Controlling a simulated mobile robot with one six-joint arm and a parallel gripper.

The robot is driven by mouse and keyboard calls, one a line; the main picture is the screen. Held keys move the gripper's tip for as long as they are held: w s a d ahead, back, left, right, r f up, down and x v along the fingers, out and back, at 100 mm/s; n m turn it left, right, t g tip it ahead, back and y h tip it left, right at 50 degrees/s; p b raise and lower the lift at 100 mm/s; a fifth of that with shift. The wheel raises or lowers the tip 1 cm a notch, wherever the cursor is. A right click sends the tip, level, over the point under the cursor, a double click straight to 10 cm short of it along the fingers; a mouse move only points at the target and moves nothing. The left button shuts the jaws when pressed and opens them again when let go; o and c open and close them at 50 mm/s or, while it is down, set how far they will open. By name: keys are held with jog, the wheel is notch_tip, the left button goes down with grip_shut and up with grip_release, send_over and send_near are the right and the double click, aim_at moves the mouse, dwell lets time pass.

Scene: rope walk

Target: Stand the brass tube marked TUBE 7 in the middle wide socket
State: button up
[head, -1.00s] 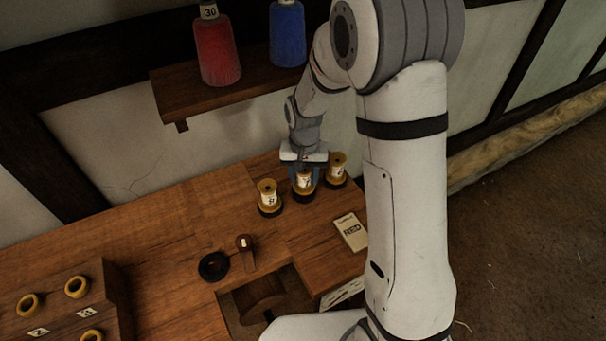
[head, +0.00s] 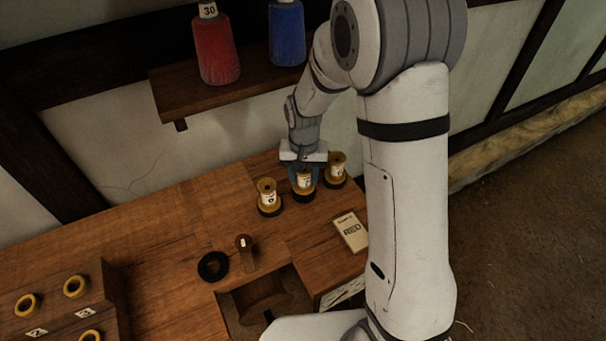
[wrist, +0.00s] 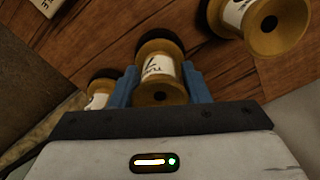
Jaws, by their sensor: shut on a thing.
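My gripper (head: 304,178) points down at the far end of the bench, its blue fingers shut on the middle one of three brass tubes. This brass tube (wrist: 160,88) has a white label that seems to read TUBE 7. It looks upright, its lower end at the black middle socket (wrist: 160,38). I cannot tell whether it is fully seated. A second tube (head: 267,192) stands in a dark socket to the left. A third tube (head: 337,164) stands in another to the right. Both are close to my fingers but look apart from them.
A black ring (head: 213,266) and a small wooden piece (head: 245,248) are nearer, by a recess in the bench. A rack (head: 110,300) with brass-rimmed tubes is at left. Red and blue cones stand on a shelf (head: 215,98) above.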

jog(key=shift+f+b, duration=0.45)
jog(key=shift+f, duration=0.1)
jog(key=o, duration=0.8)
jog(key=shift+o, duration=0.2)
jog(key=shift+r+p, duration=3.6)
jog(key=shift+r, duration=1.9)
